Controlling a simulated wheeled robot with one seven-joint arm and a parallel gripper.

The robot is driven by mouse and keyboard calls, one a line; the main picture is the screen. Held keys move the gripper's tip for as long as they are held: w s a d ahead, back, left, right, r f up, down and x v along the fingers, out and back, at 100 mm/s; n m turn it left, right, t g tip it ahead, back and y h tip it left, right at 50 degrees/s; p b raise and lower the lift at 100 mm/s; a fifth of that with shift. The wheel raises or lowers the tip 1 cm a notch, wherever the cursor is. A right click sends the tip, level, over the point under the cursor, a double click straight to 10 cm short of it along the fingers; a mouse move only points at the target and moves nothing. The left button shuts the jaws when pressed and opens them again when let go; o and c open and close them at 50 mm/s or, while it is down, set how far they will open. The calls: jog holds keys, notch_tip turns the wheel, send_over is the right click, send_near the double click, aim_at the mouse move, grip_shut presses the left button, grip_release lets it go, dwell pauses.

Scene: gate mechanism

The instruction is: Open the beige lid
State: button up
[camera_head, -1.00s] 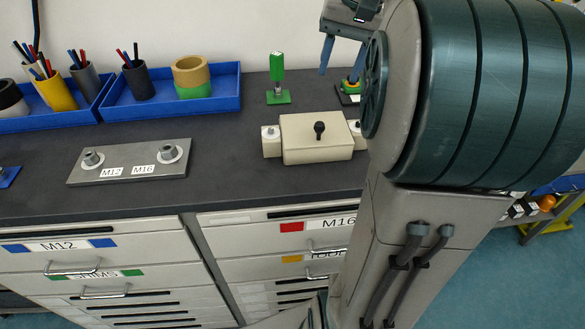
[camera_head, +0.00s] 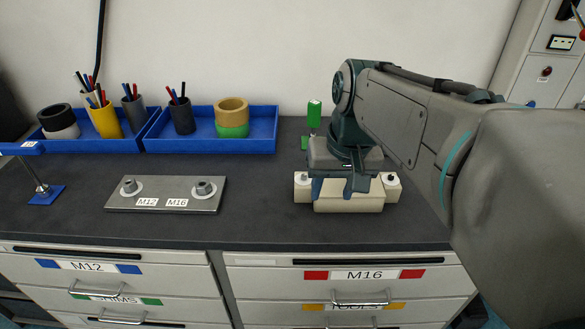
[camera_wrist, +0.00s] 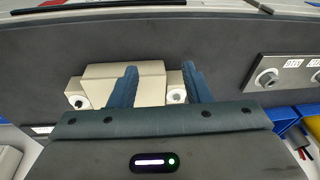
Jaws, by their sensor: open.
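The beige lid (camera_head: 348,204) tops a low block on the worktop, with a white-capped post on a beige support at each side. My gripper (camera_head: 336,188) is over the lid's left and middle part, pointing down, and covers much of it. The lid also shows in the wrist view (camera_wrist: 103,72), with the gripper (camera_wrist: 162,82) in front of it. One finger overlaps the lid and the other is past the right-hand post. The lid's black knob is hidden now. I cannot tell whether the fingers touch anything.
A green upright tool (camera_head: 314,115) stands just behind my gripper. A grey metal plate (camera_head: 166,204) labelled M12 and M16 lies to the left. Blue trays (camera_head: 215,146) with pen cups and rings are at the back. The worktop between plate and lid is clear.

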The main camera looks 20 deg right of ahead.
jog(key=s+a+f+n, duration=0.1)
jog(key=s+a+f, duration=0.2)
jog(key=f, duration=0.1)
jog(key=shift+s+f+t, duration=0.15)
jog(key=shift+s+t, duration=0.1)
jog(key=shift+t, duration=0.05)
jog(key=shift+d, duration=0.1)
jog(key=shift+s+a+f+n+h, duration=0.15)
jog(key=shift+s+a+f+n, duration=0.15)
jog(key=shift+s+f, duration=0.25)
jog(key=shift+s+a+f+n+h, duration=0.15)
jog(key=shift+s+a+f+n, duration=0.15)
jog(key=shift+s+f, duration=0.25)
jog(key=c, duration=0.4)
jog(key=shift+f, duration=0.2)
jog(key=c, duration=0.5)
jog(key=shift+w, duration=0.1)
grip_shut()
